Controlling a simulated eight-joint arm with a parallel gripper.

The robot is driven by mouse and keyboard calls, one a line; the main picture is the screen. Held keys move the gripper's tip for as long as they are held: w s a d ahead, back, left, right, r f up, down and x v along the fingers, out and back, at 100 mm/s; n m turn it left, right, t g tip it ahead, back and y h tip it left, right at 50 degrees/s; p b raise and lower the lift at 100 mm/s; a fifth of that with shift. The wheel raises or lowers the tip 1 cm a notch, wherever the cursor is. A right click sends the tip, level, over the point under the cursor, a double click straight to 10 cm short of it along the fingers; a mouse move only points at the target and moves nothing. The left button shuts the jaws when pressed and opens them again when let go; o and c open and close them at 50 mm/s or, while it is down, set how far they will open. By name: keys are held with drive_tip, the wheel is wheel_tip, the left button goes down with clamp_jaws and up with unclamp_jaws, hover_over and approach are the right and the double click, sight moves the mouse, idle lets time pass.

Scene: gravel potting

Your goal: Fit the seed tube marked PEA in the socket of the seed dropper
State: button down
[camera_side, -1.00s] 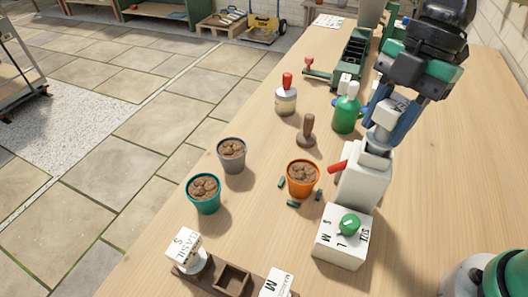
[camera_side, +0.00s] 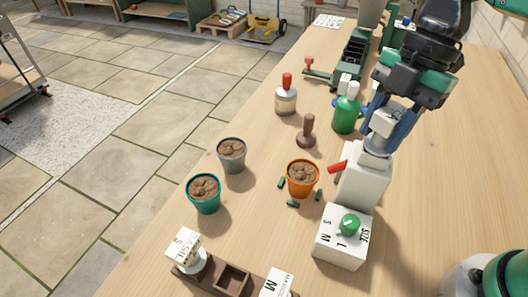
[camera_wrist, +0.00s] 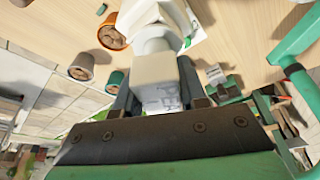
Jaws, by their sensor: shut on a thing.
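The seed dropper (camera_side: 362,182) is a white box with a red lever and stands upright on the bench. My gripper (camera_side: 386,126) is directly above it, shut on a seed tube (camera_side: 387,119) with a white block-shaped head. The tube's rounded lower part (camera_side: 377,146) meets the top of the dropper, where the socket is hidden. I cannot tell whether it is fully seated. In the wrist view the tube's head (camera_wrist: 156,72) sits between my fingers with the dropper (camera_wrist: 160,12) beyond.
A white block with a green size dial (camera_side: 340,240) stands in front of the dropper. An orange pot (camera_side: 301,186) is left of it. A brown rack (camera_side: 214,281) holds BASIL and another tube, with an empty slot between. A green bottle (camera_side: 346,113) stands close behind.

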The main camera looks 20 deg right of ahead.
idle(0.3)
unclamp_jaws()
idle(0.3)
drive_tip(key=shift+r, duration=3.45)
drive_tip(key=shift+f, duration=3.45)
drive_tip(key=shift+r, duration=0.1)
